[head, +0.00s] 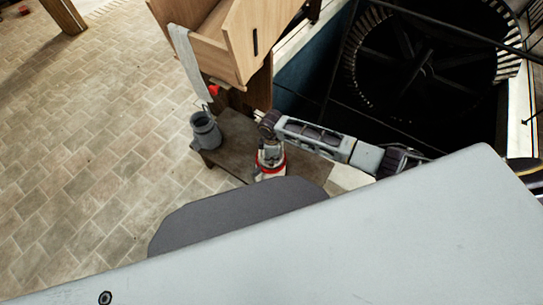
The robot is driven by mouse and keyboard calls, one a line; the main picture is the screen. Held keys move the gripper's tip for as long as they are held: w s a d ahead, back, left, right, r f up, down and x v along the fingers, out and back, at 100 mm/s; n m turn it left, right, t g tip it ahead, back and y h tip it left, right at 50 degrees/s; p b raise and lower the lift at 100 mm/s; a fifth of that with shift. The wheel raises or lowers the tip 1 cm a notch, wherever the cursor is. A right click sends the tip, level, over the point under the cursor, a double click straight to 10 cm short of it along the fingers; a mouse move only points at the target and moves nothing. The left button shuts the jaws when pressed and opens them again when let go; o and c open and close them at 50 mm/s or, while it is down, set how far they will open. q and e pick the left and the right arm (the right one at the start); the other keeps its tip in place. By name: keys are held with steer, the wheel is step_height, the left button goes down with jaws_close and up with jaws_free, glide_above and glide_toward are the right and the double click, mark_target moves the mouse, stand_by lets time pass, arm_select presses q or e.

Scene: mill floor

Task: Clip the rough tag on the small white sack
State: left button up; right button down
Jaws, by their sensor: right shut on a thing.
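My right arm reaches in from the right, and its gripper (269,174) points down over a low brown bench. The gripper is small and seen from above, with red and white at its lower end. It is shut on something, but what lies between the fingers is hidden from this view. I cannot clearly make out the small white sack or the rough tag. A pale patch (349,178) shows beneath my right forearm, and I cannot tell what it is. My left gripper is not in view.
The low brown bench (228,152) has a grey metal jug (205,130) at its left end. A wooden drawer unit (255,40) stands behind, with a pale cloth (187,60) hanging from it. A dark pit with a large wheel (425,60) is at right. Tiled floor (90,150) is clear at left.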

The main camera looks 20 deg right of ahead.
steer(key=shift+f, duration=0.35)
stand_by(0.5)
steer(key=c, duration=1.3)
jaws_free()
steer(key=shift+r, duration=0.15)
steer(key=shift+r, duration=5.85)
steer(key=shift+a, duration=0.1)
